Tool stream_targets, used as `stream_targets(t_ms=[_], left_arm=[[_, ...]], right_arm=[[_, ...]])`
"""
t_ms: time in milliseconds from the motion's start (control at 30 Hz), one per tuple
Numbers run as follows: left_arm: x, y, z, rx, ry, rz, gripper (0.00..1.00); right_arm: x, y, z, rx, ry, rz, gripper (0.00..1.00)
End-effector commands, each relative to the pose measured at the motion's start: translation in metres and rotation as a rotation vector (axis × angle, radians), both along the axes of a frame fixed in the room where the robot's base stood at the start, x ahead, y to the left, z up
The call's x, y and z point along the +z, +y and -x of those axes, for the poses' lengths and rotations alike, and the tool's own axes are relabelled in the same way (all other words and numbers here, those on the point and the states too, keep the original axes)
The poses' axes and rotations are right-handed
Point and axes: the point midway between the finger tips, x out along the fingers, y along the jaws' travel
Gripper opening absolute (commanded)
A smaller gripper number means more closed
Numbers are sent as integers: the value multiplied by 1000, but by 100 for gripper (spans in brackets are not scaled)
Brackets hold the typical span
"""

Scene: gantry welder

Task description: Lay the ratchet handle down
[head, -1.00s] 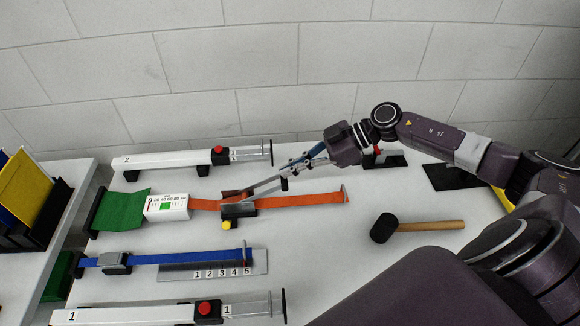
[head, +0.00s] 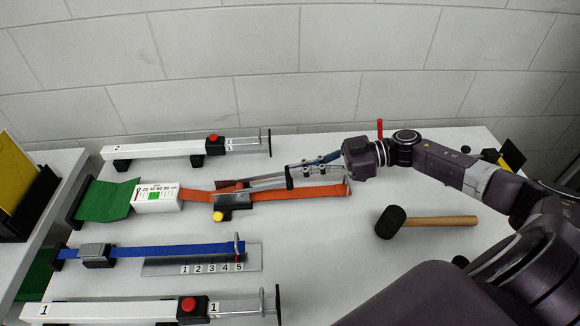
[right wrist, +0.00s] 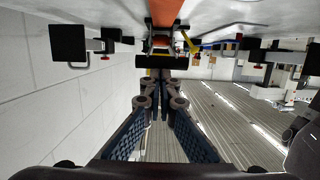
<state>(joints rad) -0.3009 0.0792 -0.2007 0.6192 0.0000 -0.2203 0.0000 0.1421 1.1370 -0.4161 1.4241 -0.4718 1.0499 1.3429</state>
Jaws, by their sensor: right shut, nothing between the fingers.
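The ratchet (head: 232,199) sits on the orange strap (head: 318,193) in the middle of the table. Its metal ratchet handle (head: 258,184) points right, lying low and nearly flat over the strap, with a dark crossbar at its end. My right gripper (head: 293,172) is at that crossbar, fingers pointing left, shut with nothing between them. In the right wrist view the fingers (right wrist: 160,76) are together just below the dark crossbar (right wrist: 162,62); I cannot tell whether they touch it. My left gripper is not in view.
A white gauge box (head: 157,195) stands on the strap to the left. White clamp bars lie behind (head: 160,150) and in front (head: 110,310). A blue strap (head: 170,253) lies nearer. A black-headed mallet (head: 392,222) lies on the right, with clear table around it.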

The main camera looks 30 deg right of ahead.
Motion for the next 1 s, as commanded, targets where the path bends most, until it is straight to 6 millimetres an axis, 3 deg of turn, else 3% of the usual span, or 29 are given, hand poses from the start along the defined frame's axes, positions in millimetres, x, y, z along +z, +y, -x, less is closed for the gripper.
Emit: stream_targets(t_ms=[33,300,1000], left_arm=[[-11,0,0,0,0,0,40],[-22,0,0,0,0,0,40],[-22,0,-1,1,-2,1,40]], right_arm=[[-11,-2,0,-4,-11,-27,0],[-24,-7,3,1,-24,-48,0],[-29,-8,5,1,-19,-43,0]])
